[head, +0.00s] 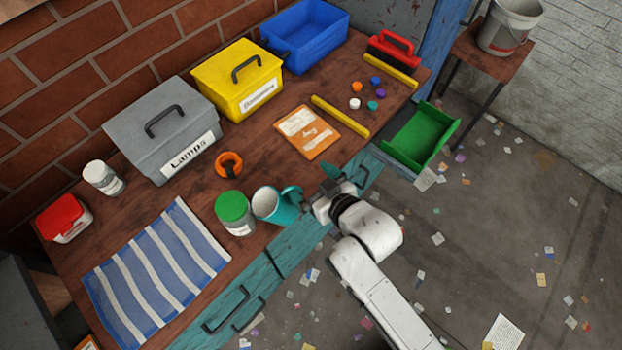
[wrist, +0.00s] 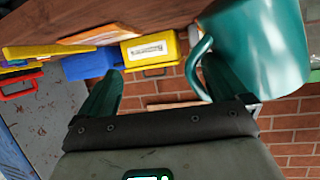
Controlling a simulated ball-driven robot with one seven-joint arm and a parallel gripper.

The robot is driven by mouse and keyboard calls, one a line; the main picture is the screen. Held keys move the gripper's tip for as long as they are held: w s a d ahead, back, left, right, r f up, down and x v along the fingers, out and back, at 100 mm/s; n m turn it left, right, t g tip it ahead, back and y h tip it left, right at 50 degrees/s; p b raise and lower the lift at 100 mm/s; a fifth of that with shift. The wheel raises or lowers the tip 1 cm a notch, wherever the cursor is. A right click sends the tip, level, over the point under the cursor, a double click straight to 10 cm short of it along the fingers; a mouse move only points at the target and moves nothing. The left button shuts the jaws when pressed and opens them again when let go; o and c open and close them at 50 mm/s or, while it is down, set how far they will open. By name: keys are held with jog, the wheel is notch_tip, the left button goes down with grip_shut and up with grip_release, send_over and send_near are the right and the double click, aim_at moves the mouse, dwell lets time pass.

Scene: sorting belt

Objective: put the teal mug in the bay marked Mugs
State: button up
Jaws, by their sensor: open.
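The teal mug (head: 287,214) is at the front edge of the wooden bench, right of a green-lidded jar. Its pale opening faces up and left; I cannot tell whether it stands or is tilted. My gripper (head: 312,186) is open, close to the mug's right side. In the wrist view the mug (wrist: 262,50) is large at the upper right, and its handle (wrist: 197,60) is close to the right finger of my gripper (wrist: 160,85). Nothing fills the gap between the fingers. I see no bay marked Mugs.
The green-lidded jar (head: 236,214) is close beside the mug. A grey box marked Lamps (head: 150,135), a yellow labelled box (head: 225,75) and a blue bin (head: 305,35) line the back. An orange booklet (head: 308,132) lies mid-bench. A green tray (head: 440,140) is beyond the right edge.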

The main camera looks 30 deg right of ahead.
jog(key=b+v, duration=0.1)
jog(key=v, duration=0.9)
jog(key=shift+s+r, duration=0.2)
jog(key=shift+s, duration=0.1)
jog(key=shift+c, duration=0.5)
grip_shut()
